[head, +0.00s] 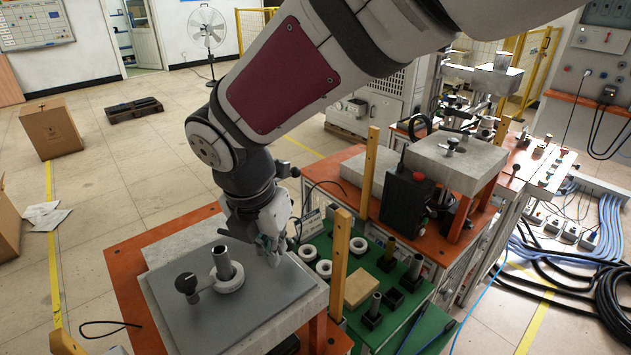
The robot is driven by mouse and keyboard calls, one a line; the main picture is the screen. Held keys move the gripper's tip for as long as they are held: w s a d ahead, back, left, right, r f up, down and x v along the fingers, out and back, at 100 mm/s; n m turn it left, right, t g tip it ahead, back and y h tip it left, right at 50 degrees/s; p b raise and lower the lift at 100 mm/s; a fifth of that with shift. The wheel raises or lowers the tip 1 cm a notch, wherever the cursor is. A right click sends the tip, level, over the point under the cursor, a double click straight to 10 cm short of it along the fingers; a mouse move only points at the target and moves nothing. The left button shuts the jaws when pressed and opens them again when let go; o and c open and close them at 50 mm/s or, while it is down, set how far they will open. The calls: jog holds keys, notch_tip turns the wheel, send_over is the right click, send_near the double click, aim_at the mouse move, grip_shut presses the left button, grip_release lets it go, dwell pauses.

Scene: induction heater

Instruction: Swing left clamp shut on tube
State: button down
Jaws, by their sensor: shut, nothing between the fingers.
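A short upright metal tube (222,265) stands on the grey plate (270,300) of the left station, with a pale ring (229,283) around its base. The left clamp (187,285) shows as a black ball knob on a short bar, at the tube's left. The bar reaches toward the tube; I cannot tell whether it touches it. My gripper (272,254) points down, shut and empty, over the plate's back right part. It is to the right of the tube and apart from it, on the far side from the knob.
A yellow post (340,262) stands right of the plate. Beyond it, a green tray (420,325) holds white rings (308,253), dark tubes (414,268) and a tan block (360,288). A second station (456,162) with its own clamp stands behind. The plate's front is clear.

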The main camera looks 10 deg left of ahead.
aim_at(288, 242)
jog(key=n, duration=0.1)
jog(key=w+d+n, duration=0.1)
jog(key=n, duration=0.1)
jog(key=shift+w+d+y, duration=0.15)
jog(key=shift+w+y, duration=0.1)
jog(key=shift+y, duration=0.15)
jog(key=n, duration=0.1)
jog(key=w+n+p, duration=0.1)
jog(key=n, duration=0.1)
jog(key=shift+w+d+y, duration=0.15)
jog(key=shift+d+y, duration=0.1)
jog(key=shift+y, duration=0.05)
jog(key=shift+w, duration=1.55)
jog(key=shift+s, duration=0.15)
